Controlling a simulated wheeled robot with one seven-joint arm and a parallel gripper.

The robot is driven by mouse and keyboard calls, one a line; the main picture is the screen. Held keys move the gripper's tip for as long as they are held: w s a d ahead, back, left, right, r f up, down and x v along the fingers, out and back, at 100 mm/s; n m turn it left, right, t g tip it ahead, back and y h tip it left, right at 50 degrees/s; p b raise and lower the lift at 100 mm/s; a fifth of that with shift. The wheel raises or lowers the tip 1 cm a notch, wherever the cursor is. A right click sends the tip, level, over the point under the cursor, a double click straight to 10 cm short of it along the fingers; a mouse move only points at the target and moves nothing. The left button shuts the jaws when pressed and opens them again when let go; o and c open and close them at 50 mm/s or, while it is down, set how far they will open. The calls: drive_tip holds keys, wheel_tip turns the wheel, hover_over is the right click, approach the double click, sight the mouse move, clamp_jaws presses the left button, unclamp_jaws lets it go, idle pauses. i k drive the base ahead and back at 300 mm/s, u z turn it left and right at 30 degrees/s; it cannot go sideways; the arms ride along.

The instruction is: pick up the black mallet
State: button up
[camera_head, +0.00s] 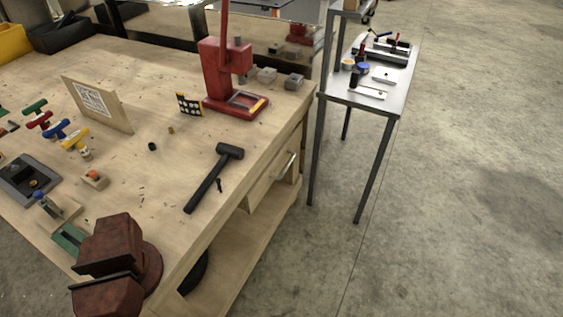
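The black mallet (214,178) lies flat on the wooden workbench (178,85), near its right edge. Its head (230,151) points to the back right and its handle runs toward the front left. Nothing touches it except the bench top, and it is fully visible. My gripper is not in this view.
A red press (218,77) stands behind the mallet, and a rusty red vise (118,258) sits at the bench's front corner. A metal side table (372,98) holds tools. The concrete floor (460,190) at right is clear.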

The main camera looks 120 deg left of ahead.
sight(228, 150)
drive_tip(key=z, duration=3.2)
drive_tip(key=k, duration=2.5)
drive_tip(key=z, duration=1.15)
drive_tip(key=i, duration=1)
